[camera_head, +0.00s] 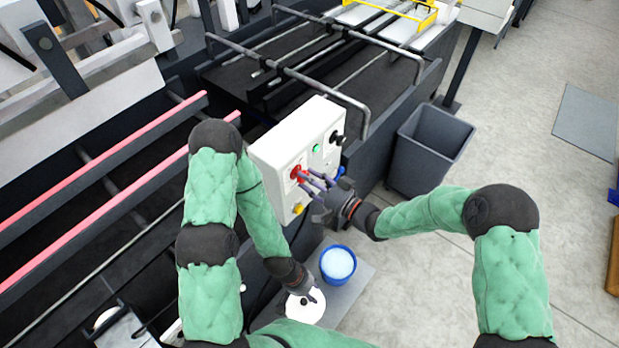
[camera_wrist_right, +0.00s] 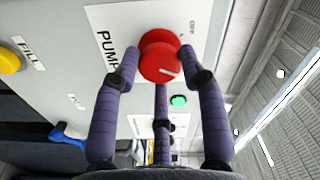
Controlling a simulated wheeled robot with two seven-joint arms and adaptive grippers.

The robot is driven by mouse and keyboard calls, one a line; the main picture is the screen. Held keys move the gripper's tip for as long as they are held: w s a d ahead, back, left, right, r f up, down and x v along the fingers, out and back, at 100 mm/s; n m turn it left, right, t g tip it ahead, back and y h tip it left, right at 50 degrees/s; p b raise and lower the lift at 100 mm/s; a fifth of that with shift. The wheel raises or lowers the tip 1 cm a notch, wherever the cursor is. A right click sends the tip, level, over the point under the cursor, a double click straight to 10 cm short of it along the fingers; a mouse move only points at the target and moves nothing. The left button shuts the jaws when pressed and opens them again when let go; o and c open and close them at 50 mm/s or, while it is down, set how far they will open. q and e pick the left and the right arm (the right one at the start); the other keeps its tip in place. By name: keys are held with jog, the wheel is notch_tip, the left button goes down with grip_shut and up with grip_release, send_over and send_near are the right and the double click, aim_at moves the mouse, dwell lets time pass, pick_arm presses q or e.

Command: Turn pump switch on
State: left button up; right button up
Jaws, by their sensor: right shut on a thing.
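The red pump switch (camera_wrist_right: 159,57) is a round knob on a white control box (camera_head: 268,150), beside a label reading PUMP. It also shows in the head view (camera_head: 296,172). A short white mark shows on the knob's lower part, and the OFF label sits above and right of it in the right wrist view. My right gripper (camera_head: 310,183) has its purple fingers closed around the knob; it also shows in the right wrist view (camera_wrist_right: 162,80). My left gripper (camera_head: 313,294) is low, at a white round lid (camera_head: 303,311); its fingers are too small to read.
The box also carries a green button (camera_head: 316,148), a black knob (camera_head: 337,138) and a yellow FILL button (camera_head: 298,208). A blue-rimmed bucket (camera_head: 338,264) with pale contents stands below. A grey bin (camera_head: 430,150) stands right of the machine.

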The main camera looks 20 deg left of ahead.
jog(key=shift+w+d+r+m, duration=0.1)
jog(key=shift+w+r+m, duration=0.3)
jog(key=shift+m, duration=0.5)
jog(key=shift+r, duration=0.1)
jog(key=o, duration=1.1)
jog(key=shift+f, duration=0.2)
jog(key=shift+s+f, duration=0.1)
jog(key=shift+s, duration=0.05)
jog(key=v, duration=1.2)
jog(key=shift+f, duration=0.1)
